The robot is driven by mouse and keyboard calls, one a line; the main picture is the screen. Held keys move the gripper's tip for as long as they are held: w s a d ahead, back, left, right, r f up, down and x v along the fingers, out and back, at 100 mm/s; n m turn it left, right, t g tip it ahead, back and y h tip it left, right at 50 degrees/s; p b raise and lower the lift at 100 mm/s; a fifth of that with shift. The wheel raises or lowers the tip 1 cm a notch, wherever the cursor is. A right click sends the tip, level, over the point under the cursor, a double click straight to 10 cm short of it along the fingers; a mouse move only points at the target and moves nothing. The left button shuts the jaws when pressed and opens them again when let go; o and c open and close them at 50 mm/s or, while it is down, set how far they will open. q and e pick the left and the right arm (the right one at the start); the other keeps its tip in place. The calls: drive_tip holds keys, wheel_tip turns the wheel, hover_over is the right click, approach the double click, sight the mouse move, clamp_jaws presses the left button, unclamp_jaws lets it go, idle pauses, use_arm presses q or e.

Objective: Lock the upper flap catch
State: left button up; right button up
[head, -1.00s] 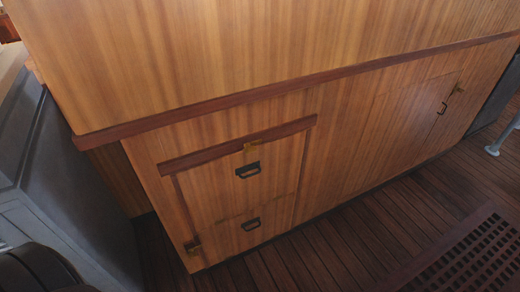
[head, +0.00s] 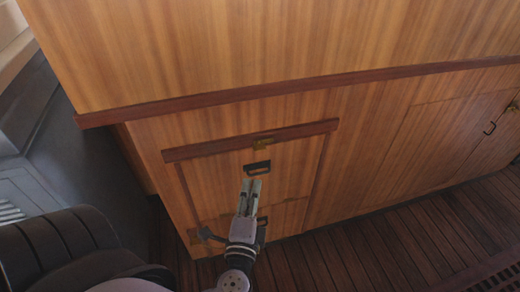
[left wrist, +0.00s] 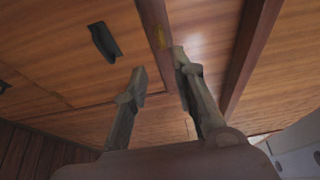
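The upper flap (head: 220,167) is a wood panel in the cabinet front under a dark red-brown rail (head: 200,149). Its small brass catch (head: 263,142) sits at that rail, above a black handle (head: 257,167). In the left wrist view the brass catch (left wrist: 160,38) shows on the rail, close to the fingertips, with the handle (left wrist: 104,42) to its left. My left gripper (head: 252,183) is just below the handle in the head view. In the left wrist view the gripper (left wrist: 158,62) has its fingers apart, with nothing between them. Contact with the catch cannot be told. My right gripper is not in view.
A lower panel is partly hidden behind my left arm. A long wood ledge (head: 300,88) juts out above the flap. To the right are closed cabinet doors (head: 440,135). The plank floor (head: 350,245) in front is clear, with a grating at lower right.

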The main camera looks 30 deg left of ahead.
sight(259, 151)
use_arm(q)
drive_tip(key=p+x, duration=0.3)
drive_tip(key=x, duration=1)
drive_tip(key=shift+w, duration=0.25)
drive_tip(key=shift+w+a+f, duration=0.1)
drive_tip(key=shift+w+a, duration=0.2)
drive_tip(key=shift+w, duration=0.15)
drive_tip(key=shift+c, duration=0.5)
clamp_jaws()
